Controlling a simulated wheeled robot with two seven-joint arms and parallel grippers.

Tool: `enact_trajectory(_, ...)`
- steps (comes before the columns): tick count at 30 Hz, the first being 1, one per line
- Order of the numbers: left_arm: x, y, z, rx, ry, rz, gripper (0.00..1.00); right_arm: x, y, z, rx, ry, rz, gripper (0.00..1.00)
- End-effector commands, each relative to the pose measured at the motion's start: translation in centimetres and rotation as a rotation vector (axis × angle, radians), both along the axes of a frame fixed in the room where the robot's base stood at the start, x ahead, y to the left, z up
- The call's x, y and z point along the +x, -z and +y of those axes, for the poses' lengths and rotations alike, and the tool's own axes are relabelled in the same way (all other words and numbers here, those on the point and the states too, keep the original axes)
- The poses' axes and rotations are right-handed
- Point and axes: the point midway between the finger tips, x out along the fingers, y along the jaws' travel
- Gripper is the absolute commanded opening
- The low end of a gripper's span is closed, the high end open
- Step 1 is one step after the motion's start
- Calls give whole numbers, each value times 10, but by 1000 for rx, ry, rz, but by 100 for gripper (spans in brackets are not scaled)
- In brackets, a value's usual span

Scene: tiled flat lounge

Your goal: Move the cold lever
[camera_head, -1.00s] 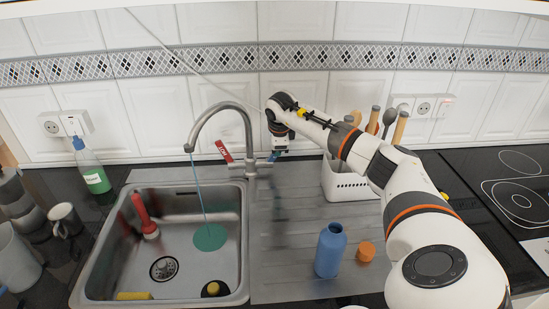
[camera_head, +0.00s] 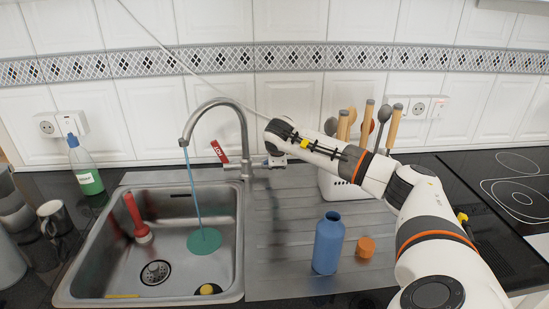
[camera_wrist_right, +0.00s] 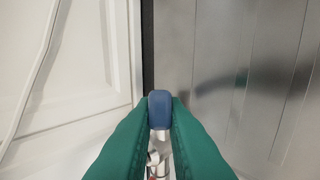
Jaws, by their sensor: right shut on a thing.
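The steel tap (camera_head: 243,130) stands behind the sink, with water running from its spout. A red tag-like lever marked HOT (camera_head: 219,151) sticks up on its left side. My right gripper (camera_head: 273,160) is at the tap's right side, where its fingers are mostly hidden by the wrist in the head view. In the right wrist view, its green fingers (camera_wrist_right: 160,112) are shut on the blue cold lever (camera_wrist_right: 159,106), one finger on each side. Some chrome of the tap shows below the lever. My left gripper is not in view.
The sink (camera_head: 70,278) holds a red plunger-like tool (camera_head: 136,217) and a green disc (camera_head: 204,241) under the stream. A blue bottle (camera_head: 328,244) and orange cap (camera_head: 365,247) stand on the drainboard (camera_head: 285,222). A white utensil holder (camera_head: 335,186) stands behind my right arm.

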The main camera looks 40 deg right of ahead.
Motion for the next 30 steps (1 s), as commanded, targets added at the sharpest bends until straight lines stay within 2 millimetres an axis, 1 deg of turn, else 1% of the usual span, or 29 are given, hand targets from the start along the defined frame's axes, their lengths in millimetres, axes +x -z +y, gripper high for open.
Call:
enact_trajectory(3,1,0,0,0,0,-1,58,0,0,-1,-1,2,2,0)
enact_trajectory(4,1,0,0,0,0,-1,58,-1,0,-1,-2,2,3,16)
enact_trajectory(7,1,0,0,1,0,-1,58,0,0,-1,-2,1,3,33)
enact_trajectory(15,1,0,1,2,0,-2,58,0,0,-1,0,1,2,34)
enact_trajectory(19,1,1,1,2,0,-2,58,-4,-6,3,0,0,0,34)
enact_trajectory(23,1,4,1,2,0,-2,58,-14,-20,11,-3,-1,0,34)
enact_trajectory(30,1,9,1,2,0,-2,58,-41,-59,34,-2,-1,-1,34)
